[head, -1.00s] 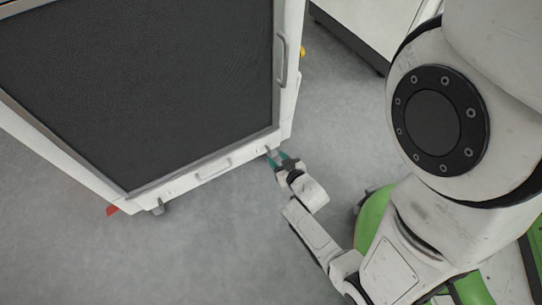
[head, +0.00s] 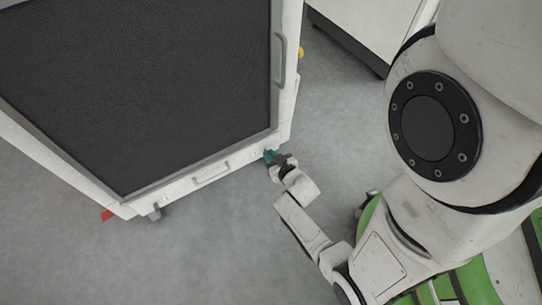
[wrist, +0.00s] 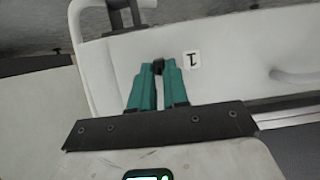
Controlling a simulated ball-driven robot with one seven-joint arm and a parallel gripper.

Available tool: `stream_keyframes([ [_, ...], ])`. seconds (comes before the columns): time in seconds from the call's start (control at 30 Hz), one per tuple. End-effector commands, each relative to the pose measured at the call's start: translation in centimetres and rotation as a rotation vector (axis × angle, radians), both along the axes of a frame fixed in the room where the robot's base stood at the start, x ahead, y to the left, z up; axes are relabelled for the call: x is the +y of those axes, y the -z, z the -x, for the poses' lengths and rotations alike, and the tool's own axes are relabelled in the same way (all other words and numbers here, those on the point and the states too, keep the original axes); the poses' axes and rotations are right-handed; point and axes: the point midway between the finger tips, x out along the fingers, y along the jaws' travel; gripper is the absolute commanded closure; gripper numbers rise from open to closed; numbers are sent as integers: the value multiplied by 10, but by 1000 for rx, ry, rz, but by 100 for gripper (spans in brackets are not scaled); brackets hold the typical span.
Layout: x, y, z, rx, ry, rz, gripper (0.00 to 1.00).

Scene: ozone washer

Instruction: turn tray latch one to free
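The tray latch (wrist: 158,65) is a small dark knob on the white front panel, left of a label marked "1" (wrist: 192,60) in the wrist view. My gripper's teal fingers (wrist: 158,74) are drawn close together with their tips on either side of the latch, and look shut on it. In the head view my gripper (head: 268,156) is at the lower right corner of the white cabinet (head: 287,125). There the fingers hide the latch. How far the latch is turned is hard to tell.
A white tray handle (head: 212,173) lies left of my gripper in the head view; a white bar handle (wrist: 298,76) is right of the label in the wrist view. A grey door handle (head: 281,60) is above. Grey floor (head: 230,240) in front is clear.

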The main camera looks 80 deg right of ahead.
Motion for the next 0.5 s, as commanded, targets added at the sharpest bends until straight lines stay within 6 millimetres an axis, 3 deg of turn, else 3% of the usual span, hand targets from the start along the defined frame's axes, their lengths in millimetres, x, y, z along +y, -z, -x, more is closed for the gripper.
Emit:
stream_keyframes([
  [0.1,0,0,0,0,0,0,100],
  [0.5,0,-1,0,-10,-2,-8,100],
])
